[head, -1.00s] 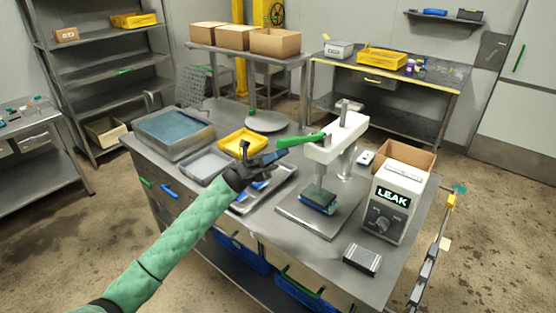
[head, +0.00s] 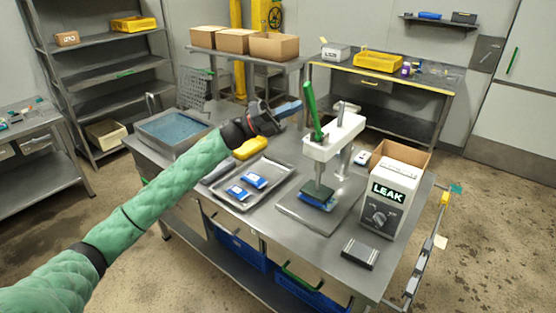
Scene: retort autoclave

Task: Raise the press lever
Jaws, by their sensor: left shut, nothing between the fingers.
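The press (head: 332,138) stands on the steel table, with a white head on a grey post. Its green lever (head: 312,110) points steeply up from the left end of the head. Under the head, the ram sits over a dark pad with a blue edge (head: 317,198) on the press's base plate (head: 335,222). My left gripper (head: 288,108) is in the air, left of the lever's upper part in the picture. Its fingers are shut and empty, and it looks apart from the lever. My right gripper is not in view.
A tray (head: 225,192) with blue-and-white packets lies left of the press. A white box reading LEAK (head: 388,200) stands right of it, by a cardboard box (head: 408,155). A small dark block (head: 359,254) lies at the front. A water basin (head: 172,133) is at the back left.

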